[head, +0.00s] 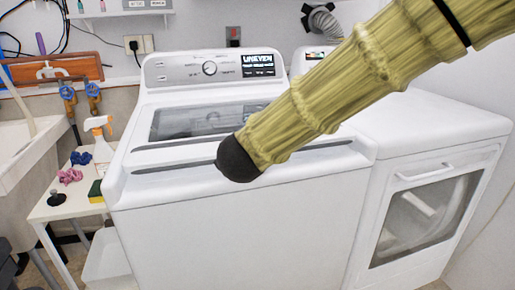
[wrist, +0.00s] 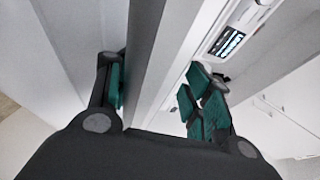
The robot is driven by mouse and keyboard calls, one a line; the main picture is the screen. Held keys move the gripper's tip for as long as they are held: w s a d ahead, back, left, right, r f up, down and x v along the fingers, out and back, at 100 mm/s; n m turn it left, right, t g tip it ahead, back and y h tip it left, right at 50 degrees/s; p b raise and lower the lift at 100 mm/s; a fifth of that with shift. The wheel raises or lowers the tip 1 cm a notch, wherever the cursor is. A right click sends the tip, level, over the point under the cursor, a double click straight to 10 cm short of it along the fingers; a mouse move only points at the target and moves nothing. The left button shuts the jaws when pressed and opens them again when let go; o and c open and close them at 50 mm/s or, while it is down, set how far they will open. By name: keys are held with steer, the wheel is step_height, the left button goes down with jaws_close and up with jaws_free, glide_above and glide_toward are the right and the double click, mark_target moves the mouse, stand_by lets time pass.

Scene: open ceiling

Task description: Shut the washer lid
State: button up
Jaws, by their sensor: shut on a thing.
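The white washer (head: 235,225) stands in the middle of the head view. Its lid (head: 200,121) has a dark glass window and lies low over the top; dark slots run along its front. I cannot tell whether it is fully down. My arm crosses from the upper right and covers the lid's right part; my fingers cannot be made out in the head view. In the wrist view my gripper (wrist: 158,82) has its teal-padded fingers on either side of a long grey edge of the lid (wrist: 152,60), shut on it. The washer's display (wrist: 228,41) shows beyond.
A white dryer (head: 425,150) with a front window stands to the right. On the left are a small side table (head: 68,208) with a spray bottle (head: 102,150) and a sink (head: 25,145).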

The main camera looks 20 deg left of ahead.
steer(key=shift+s+f, duration=0.25)
steer(key=shift+f, duration=0.5)
steer(key=o, duration=0.9)
steer(key=shift+f, duration=0.1)
steer(key=shift+o, duration=0.2)
steer(key=shift+w+r+v, duration=0.1)
steer(key=shift+r+v, duration=0.05)
steer(key=shift+v, duration=1.2)
steer(key=shift+w+r+v, duration=0.1)
steer(key=shift+r+v, duration=0.05)
steer(key=shift+v, duration=1.2)
steer(key=shift+r+v, duration=0.15)
steer(key=shift+v, duration=1.15)
steer(key=shift+d, duration=0.1)
